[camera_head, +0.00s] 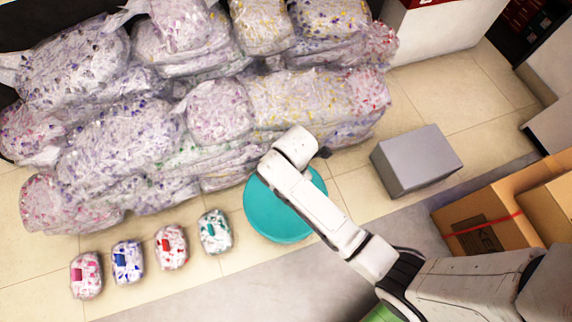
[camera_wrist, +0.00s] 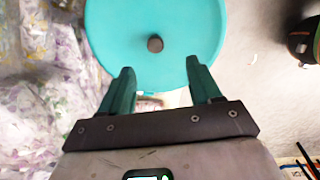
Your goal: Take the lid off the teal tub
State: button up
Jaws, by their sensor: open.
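The teal tub's round lid (camera_head: 265,215) shows from above in the head view, partly hidden by my arm. In the wrist view the lid (camera_wrist: 115,30) fills the top middle, with a small dark round knob (camera_wrist: 155,44) at its centre. The tub's walls cannot be made out below the lid. My gripper (camera_wrist: 158,76) is open and empty, its two teal-green fingers apart and pointing toward the lid. The knob lies beyond the fingertips, between their lines, and nothing is between the fingers. In the head view the fingers are hidden by my arm.
Clear bags of coloured bits (camera_head: 215,110) are heaped behind and left of the tub. Several small bags (camera_head: 170,250) lie in a row at front left. A grey box (camera_head: 415,160) stands right of the tub, with cardboard boxes (camera_head: 490,222) further right. Floor between is clear.

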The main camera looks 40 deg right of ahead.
jog(key=shift+n, duration=0.9)
jog(key=f+b, duration=0.1)
jog(key=f, duration=0.1)
jog(key=f+b, duration=0.1)
jog(key=f, duration=0.2)
jog(key=w+f+b, duration=0.1)
jog(key=f, duration=0.2)
jog(key=shift+w+a, duration=0.1)
jog(key=shift+a, duration=0.25)
jog(key=shift+w+a+f+b, duration=0.1)
jog(key=shift+a+f+b, duration=0.1)
jog(key=shift+f+b, duration=0.9)
jog(key=shift+a+f+b, duration=0.2)
jog(key=shift+f+b, duration=0.25)
jog(key=shift+f, duration=1.1)
jog(key=shift+c, duration=0.4)
grip_shut()
